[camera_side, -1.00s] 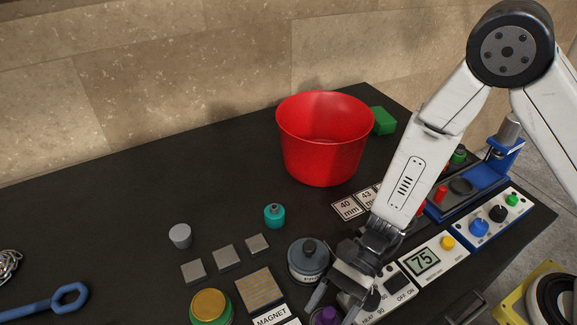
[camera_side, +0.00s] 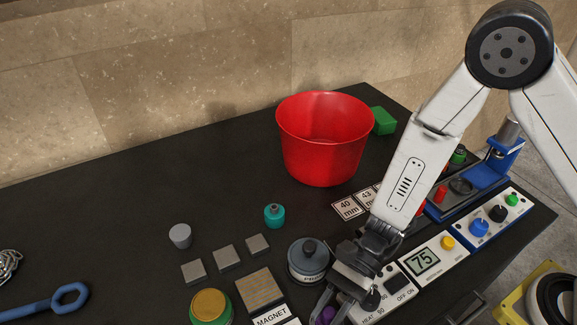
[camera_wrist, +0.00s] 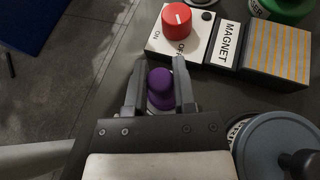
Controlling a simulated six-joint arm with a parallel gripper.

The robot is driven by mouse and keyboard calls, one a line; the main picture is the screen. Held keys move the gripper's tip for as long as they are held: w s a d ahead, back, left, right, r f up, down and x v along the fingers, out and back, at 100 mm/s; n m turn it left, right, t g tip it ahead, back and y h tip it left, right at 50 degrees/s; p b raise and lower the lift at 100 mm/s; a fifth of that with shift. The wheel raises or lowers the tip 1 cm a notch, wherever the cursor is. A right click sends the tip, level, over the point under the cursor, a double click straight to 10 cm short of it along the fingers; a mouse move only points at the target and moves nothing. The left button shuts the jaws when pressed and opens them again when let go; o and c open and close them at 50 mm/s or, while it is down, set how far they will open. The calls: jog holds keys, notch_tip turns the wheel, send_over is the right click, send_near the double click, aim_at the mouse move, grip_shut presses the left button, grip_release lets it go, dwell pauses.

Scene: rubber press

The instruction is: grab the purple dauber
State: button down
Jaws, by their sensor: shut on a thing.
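The purple dauber (camera_wrist: 161,82) shows in the wrist view between the two dark fingers of my gripper (camera_wrist: 158,85). My gripper is shut on it, with one finger on each side. In the side view my gripper (camera_side: 328,308) points down at the bottom edge of the picture. There the purple dauber (camera_side: 327,315) is mostly hidden by the fingers and cut off by the frame. I cannot tell whether it still touches the table.
A grey lidded pot (camera_side: 308,258) stands close beside my gripper. The magnet box with its red knob (camera_wrist: 177,20) lies just beyond it in the wrist view. A heater panel (camera_side: 385,295) is at right. A red bucket (camera_side: 322,160) stands farther back.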

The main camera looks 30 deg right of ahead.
aim_at(329, 311)
jog(key=shift+r, duration=0.15)
jog(key=shift+r, duration=4.9)
